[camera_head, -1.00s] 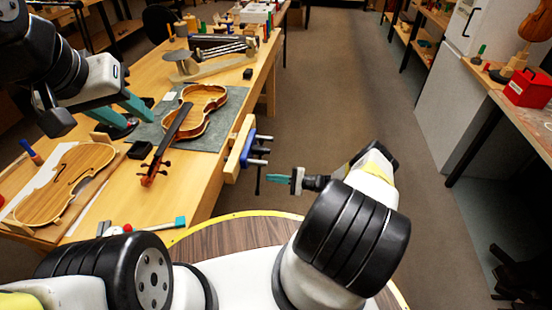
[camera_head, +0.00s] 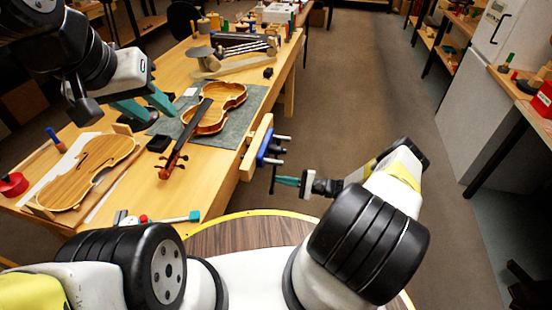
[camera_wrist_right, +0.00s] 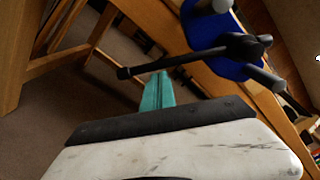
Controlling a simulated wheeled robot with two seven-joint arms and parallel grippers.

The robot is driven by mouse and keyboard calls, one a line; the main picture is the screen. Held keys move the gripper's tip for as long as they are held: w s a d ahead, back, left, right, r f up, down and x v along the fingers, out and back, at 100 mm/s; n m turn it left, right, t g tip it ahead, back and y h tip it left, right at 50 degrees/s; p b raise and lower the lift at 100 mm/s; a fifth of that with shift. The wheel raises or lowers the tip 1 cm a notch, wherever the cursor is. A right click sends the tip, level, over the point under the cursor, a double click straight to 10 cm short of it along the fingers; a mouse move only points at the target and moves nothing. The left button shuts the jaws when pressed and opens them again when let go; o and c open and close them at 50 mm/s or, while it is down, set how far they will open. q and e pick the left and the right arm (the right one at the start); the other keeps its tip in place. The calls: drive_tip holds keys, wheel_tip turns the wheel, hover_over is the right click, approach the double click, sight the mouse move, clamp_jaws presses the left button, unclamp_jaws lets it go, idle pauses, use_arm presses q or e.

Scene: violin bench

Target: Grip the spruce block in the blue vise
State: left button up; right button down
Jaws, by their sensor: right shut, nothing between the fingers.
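The blue vise (camera_head: 265,151) is on the bench's right edge, with a wooden jaw (camera_head: 256,148) and a dark handle bar (camera_head: 273,180) hanging in front. In the right wrist view the blue body (camera_wrist_right: 222,60) fills the upper right, and the black bar (camera_wrist_right: 185,62) slants across. My right gripper (camera_head: 279,181) is shut and empty; its teal tips (camera_wrist_right: 162,76) are close to the bar, but I cannot tell if they touch. My left gripper (camera_head: 160,114) is open above the bench. I cannot make out the spruce block; the jaw gap is hidden.
A violin (camera_head: 215,108) lies on a grey mat (camera_head: 242,118) behind the vise. A violin plate (camera_head: 82,172) lies at the left, and a small black box (camera_head: 158,144) nearby. Floor right of the bench is clear.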

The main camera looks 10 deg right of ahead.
drive_tip(key=s+a+r+m, duration=0.3)
drive_tip(key=s+r+m, duration=0.3)
drive_tip(key=r+m, duration=0.4)
drive_tip(key=w+r+m, duration=0.1)
drive_tip(key=r+m, duration=0.2)
drive_tip(key=w+d+r+m, duration=0.1)
drive_tip(key=r+m, duration=0.2)
drive_tip(key=m, duration=0.1)
drive_tip(key=r+m, duration=0.3)
drive_tip(key=shift+w+d+m+g, duration=0.3)
drive_tip(key=shift+w+m, duration=0.1)
drive_tip(key=shift+w+d+r, duration=0.15)
drive_tip(key=shift+w+r, duration=0.2)
drive_tip(key=shift+r, duration=0.05)
idle(1.6)
